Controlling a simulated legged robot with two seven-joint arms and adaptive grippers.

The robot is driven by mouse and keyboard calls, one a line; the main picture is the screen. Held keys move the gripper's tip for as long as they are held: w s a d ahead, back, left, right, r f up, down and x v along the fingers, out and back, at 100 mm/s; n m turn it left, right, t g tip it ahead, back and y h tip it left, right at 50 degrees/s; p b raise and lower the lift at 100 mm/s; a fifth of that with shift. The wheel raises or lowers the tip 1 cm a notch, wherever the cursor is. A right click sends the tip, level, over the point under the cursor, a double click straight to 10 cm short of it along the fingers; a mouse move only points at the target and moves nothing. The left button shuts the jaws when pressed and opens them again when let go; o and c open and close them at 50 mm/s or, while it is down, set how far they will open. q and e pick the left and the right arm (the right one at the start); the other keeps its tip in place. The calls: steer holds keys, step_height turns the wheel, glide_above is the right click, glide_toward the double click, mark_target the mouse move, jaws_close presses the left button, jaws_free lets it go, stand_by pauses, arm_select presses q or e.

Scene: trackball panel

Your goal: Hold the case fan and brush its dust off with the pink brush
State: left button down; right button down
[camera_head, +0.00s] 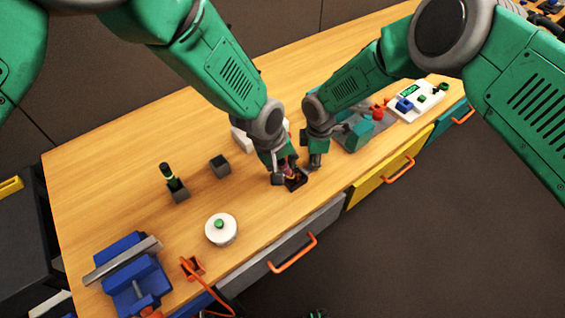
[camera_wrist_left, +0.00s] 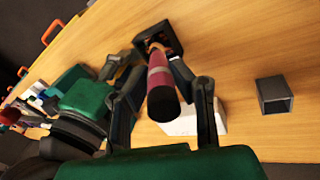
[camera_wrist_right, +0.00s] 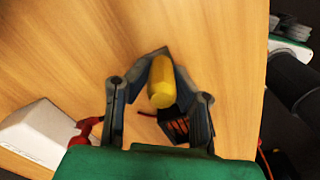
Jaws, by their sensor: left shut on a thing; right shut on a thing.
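In the left wrist view, my left gripper (camera_wrist_left: 160,95) is shut on the pink brush (camera_wrist_left: 158,75). Its dark handle end faces the camera and its far end is at a dark square frame (camera_wrist_left: 174,38). In the head view, this dark frame (camera_head: 298,181) lies under the two close grippers. My right gripper (camera_wrist_right: 160,95) is shut with a rounded yellow piece (camera_wrist_right: 161,82) between its fingers. A dark block with orange-red lines (camera_wrist_right: 176,128) shows by its right finger. I cannot tell which dark part is the case fan; the grippers hide much of it.
A grey open cup (camera_head: 220,165), a dark stand (camera_head: 179,192) and a white round pot with a green knob (camera_head: 221,229) stand to the left. A blue vise (camera_head: 133,276) is at the lower left. A white panel (camera_head: 422,100) is at the right.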

arm_select(q)
steer(key=shift+w+d+f, duration=0.15)
steer(key=shift+w+d, duration=0.05)
steer(key=shift+d, duration=0.15)
steer(key=shift+d, duration=0.2)
steer(key=shift+w+d, duration=0.2)
steer(key=shift+d, duration=0.15)
steer(key=shift+w+a, duration=0.1)
steer(key=shift+w, duration=0.05)
steer(key=shift+w+a, duration=0.25)
steer(key=shift+w, duration=0.25)
steer(key=shift+a, duration=0.1)
